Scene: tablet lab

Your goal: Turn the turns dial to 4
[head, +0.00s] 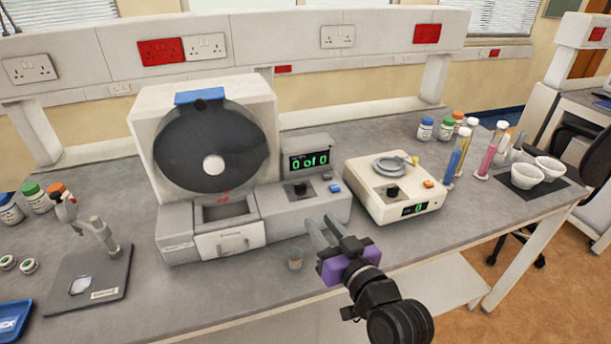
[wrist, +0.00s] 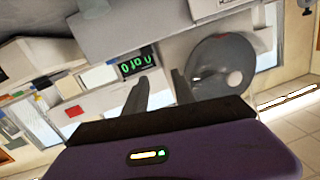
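The drum machine (head: 205,140) stands at the middle left of the bench, with a dark round drum and a grey control box at its right. The box's display (head: 310,161) reads "0 of 0" in green; it also shows in the wrist view (wrist: 137,63). A small dark dial (head: 301,188) sits on the box below the display, beside a blue button (head: 335,188). I take it as the turns dial; its setting is too small to read. My gripper (head: 324,233) is open and empty, in front of the box and apart from the dial.
A white balance-like device (head: 395,205) with its own black knob (head: 392,191) and a "0" display stands right of the box. Cylinders (head: 455,155) and bowls (head: 526,177) stand farther right.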

